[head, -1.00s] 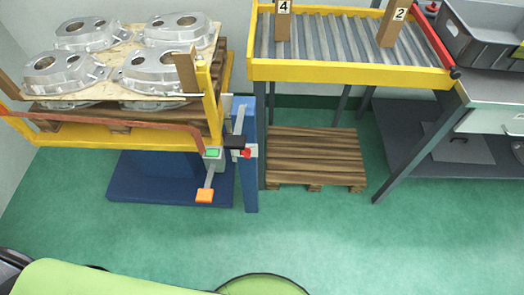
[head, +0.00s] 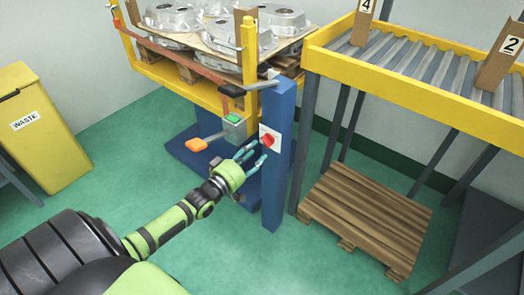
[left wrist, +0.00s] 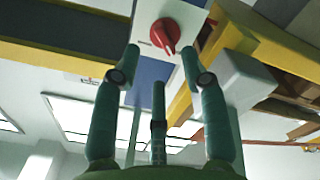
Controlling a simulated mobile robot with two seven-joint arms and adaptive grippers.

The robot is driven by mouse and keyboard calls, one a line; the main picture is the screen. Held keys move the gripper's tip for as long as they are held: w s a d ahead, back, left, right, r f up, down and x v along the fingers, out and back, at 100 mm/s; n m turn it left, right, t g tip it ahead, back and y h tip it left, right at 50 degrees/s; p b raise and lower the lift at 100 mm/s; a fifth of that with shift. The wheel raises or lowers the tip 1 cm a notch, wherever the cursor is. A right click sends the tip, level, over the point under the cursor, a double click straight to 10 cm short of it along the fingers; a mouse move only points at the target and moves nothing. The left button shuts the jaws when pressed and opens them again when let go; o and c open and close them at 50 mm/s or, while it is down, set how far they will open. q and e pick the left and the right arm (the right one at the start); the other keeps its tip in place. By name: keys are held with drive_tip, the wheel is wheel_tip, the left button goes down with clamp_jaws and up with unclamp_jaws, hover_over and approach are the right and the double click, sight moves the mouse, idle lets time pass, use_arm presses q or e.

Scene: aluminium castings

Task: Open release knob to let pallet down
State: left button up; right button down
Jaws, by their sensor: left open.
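The red release knob (head: 267,140) sits on a white plate on the blue post (head: 277,180). It also shows in the left wrist view (left wrist: 165,34), just beyond the fingertips. My left gripper (head: 254,153) is open, with its fingers spread just short of the knob and apart from it as far as I can tell. In the left wrist view my left gripper (left wrist: 160,62) has a finger on either side of the knob's line. The raised pallet (head: 190,72) carries several aluminium castings (head: 276,20) inside the yellow lift frame (head: 180,75). My right gripper is not in view.
An orange pedal (head: 196,145) and a box with a green button (head: 233,119) are left of the post. A wooden pallet (head: 365,215) lies on the floor to the right, under the roller conveyor (head: 420,65). A yellow waste bin (head: 45,130) stands at the left.

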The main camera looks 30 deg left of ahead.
sight(265, 143)
use_arm(q)
drive_tip(key=w, duration=0.3)
drive_tip(key=shift+w+f+b, duration=0.15)
drive_tip(key=shift+w+b, duration=0.2)
drive_tip(key=shift+w+d, duration=0.1)
drive_tip(key=shift+w, duration=0.25)
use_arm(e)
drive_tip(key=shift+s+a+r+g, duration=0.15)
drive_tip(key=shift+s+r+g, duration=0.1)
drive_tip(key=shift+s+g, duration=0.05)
use_arm(q)
clamp_jaws()
